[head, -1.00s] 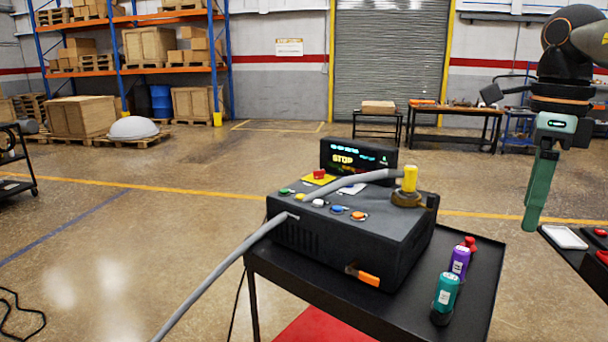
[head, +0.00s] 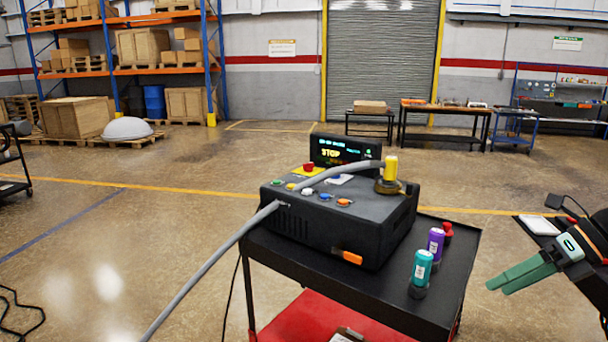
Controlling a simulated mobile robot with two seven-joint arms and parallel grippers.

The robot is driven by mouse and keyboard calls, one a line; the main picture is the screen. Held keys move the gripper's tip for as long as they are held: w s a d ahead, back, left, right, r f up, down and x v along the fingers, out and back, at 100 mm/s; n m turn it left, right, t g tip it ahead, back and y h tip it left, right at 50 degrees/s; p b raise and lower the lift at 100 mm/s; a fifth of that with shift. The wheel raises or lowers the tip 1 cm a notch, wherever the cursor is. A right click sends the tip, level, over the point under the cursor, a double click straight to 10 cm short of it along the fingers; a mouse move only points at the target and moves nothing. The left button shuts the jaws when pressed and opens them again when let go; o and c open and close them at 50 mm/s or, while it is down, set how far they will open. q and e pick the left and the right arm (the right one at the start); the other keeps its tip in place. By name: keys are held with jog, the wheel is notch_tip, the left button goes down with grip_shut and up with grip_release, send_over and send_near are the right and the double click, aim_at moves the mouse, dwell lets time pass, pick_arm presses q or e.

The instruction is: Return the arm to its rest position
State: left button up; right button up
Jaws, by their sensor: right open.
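My right gripper (head: 499,287) has green fingers and shows at the right of the head view, pointing left. It is empty and open, with its two fingers lying close together in this view. It appears to the right of the black cart (head: 453,286), apart from the things on it. My right arm comes in from the right edge and is mostly cut off. My left gripper is out of view.
A dark table (head: 536,226) stands behind my right arm.

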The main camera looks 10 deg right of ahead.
jog(key=s+a+f+m+t+h, duration=0.1)
jog(key=s+f+m+t, duration=0.15)
jog(key=f+m, duration=0.55)
jog(key=s+a+f+m+t+h, duration=0.15)
jog(key=f+m+t, duration=0.35)
jog(key=f, duration=0.5)
jog(key=s+a+f+m+t, duration=0.1)
jog(key=s+f+m+t, duration=0.15)
jog(key=f+m, duration=0.6)
jog(key=s+a+f+m+g+h, duration=0.1)
jog(key=s+a+f+m, duration=0.2)
jog(key=a, duration=0.4)
jog(key=s+a+f+m+g, duration=0.2)
jog(key=s+a+f+m, duration=0.2)
jog(key=a+f+m, duration=0.1)
jog(key=s+a+f+m+g+h, duration=0.1)
jog(key=s+a+f+m, duration=0.3)
jog(key=a, duration=0.5)
jog(key=m, duration=0.2)
jog(key=shift+a+f+m+g+h, duration=0.2)
jog(key=shift+a+m+g+h, duration=0.15)
jog(key=shift+a+g, duration=0.05)
